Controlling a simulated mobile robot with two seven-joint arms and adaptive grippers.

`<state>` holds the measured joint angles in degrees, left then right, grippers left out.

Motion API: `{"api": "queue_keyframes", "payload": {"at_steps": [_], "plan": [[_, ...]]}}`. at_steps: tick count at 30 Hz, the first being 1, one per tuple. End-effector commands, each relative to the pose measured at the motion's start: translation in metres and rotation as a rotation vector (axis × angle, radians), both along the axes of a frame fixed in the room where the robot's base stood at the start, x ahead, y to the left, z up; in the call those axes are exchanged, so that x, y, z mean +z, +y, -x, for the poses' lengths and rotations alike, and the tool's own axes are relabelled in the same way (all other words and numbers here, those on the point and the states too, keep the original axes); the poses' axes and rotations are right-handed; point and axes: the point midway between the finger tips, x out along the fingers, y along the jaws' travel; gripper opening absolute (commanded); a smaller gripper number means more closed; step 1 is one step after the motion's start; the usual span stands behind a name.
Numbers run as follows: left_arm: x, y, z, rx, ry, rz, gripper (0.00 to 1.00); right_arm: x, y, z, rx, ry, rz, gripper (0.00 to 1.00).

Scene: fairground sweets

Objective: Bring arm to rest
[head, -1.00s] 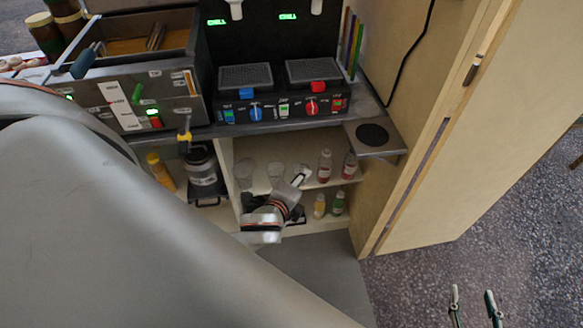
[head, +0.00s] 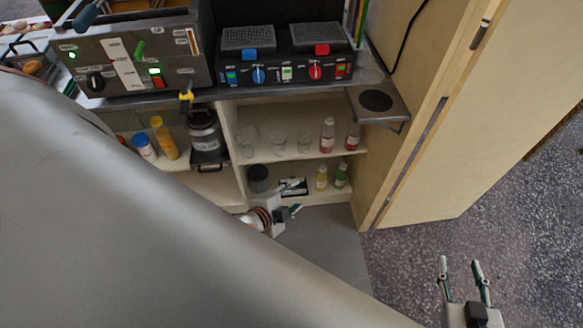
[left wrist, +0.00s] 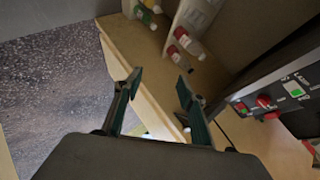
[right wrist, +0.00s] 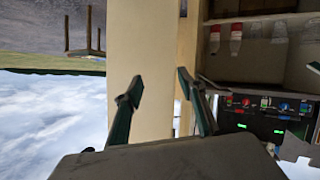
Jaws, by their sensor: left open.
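My left gripper (head: 293,210) is in front of the open shelf unit, low and near its bottom edge. Its fingers (left wrist: 157,82) are apart in the left wrist view, with nothing between them. A large grey link of my own arm hides the lower left of the head view. My right gripper (head: 461,264) is at the lower right over the speckled floor. Its fingers (right wrist: 159,82) are apart and empty in the right wrist view.
The shelves hold clear glasses (head: 279,142), red bottles (head: 327,136), a yellow bottle (head: 321,178), a green bottle (head: 341,175) and a dark cup (head: 258,178). A pale wood panel (head: 455,130) stands right of them. A small side shelf (head: 391,113) juts out. Open floor (head: 520,220) lies right.

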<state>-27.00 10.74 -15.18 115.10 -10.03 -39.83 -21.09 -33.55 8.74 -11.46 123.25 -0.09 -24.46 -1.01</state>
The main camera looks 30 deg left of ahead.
Motion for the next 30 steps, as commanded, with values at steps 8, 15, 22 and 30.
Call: {"api": "queue_keyframes", "payload": {"at_steps": [8,15,22,30], "plan": [[0.0,0.0,0.0,0.001,0.001,0.003,0.4,0.0,0.0,0.0,0.0,0.0,0.0,0.4],[0.0,0.0,0.0,0.001,0.001,0.003,0.4,0.0,0.0,0.0,0.0,0.0,0.0,0.4],[-0.024,-0.02,0.039,0.139,0.049,0.348,0.4,-0.059,0.004,0.03,-0.007,0.111,-0.029,0.4],[-0.035,-0.033,0.073,0.329,0.087,0.728,0.4,-0.114,0.007,0.066,-0.019,0.218,-0.06,0.4]]}}
